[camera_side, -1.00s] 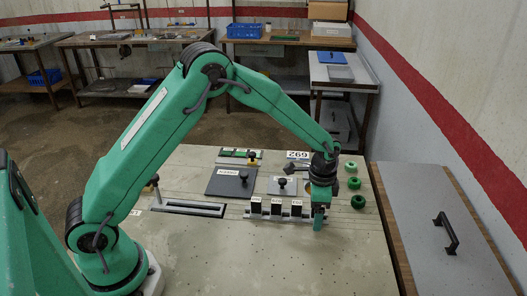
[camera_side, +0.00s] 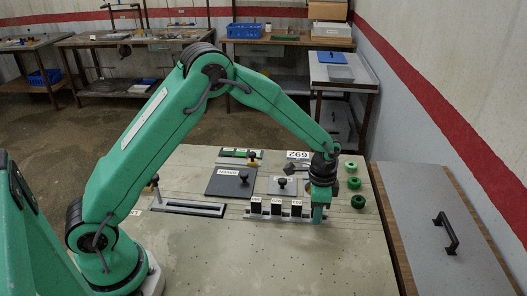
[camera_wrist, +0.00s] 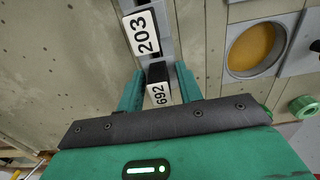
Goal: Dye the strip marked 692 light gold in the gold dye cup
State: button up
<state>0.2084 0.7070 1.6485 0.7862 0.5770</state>
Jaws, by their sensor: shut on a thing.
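The strip marked 692 (camera_wrist: 159,93) is a dark piece with a white label, seen between my two fingers in the wrist view. My gripper (camera_wrist: 160,88) is shut on it at the right end of the slotted rail. In the side view my gripper (camera_side: 318,217) hides this strip, so I cannot tell whether its lower end is clear of the rail (camera_side: 270,216). The strip marked 203 (camera_wrist: 144,34) stands beside it in the rail. The gold dye cup (camera_wrist: 255,48) shows an amber round pool to the right in the wrist view; my wrist mostly hides it in the side view.
Several dark strips with white labels, such as one at the left (camera_side: 255,205), stand in the rail. Green rings (camera_side: 358,202) line the right side. The table front is clear.

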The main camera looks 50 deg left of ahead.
jog(key=shift+r, duration=0.2)
dwell(0.3)
jog(key=shift+r, duration=5.35)
jog(key=shift+w, duration=0.1)
jog(key=w+a+r, duration=0.1)
jog(key=w+a, duration=0.7)
jog(key=w, duration=0.1)
jog(key=shift+a, duration=0.15)
jog(key=shift+f, duration=0.2)
notch_tip(320, 180, down, 10)
jog(key=shift+w+r, duration=0.1)
